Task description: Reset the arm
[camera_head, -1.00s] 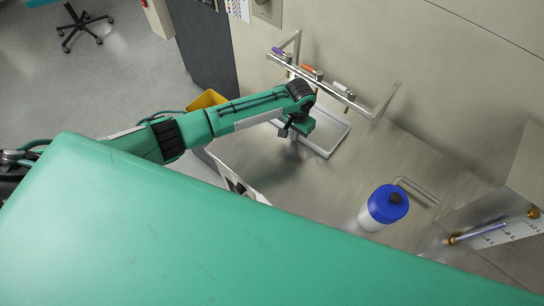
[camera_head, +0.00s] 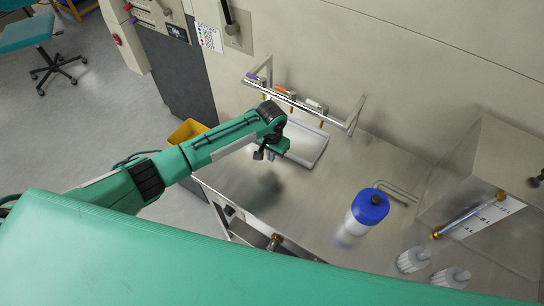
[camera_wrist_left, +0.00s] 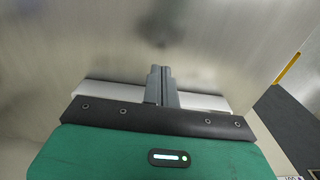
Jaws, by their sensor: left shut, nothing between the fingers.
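My left arm (camera_head: 190,155) comes in from the left over the steel worktop. My right gripper is not in view.
A rack (camera_head: 335,121) with several coloured-handled tools stands at the back. Two clear ribbed pieces (camera_head: 413,260) are at the lower right. A yellow bin (camera_head: 186,131) is behind my arm.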

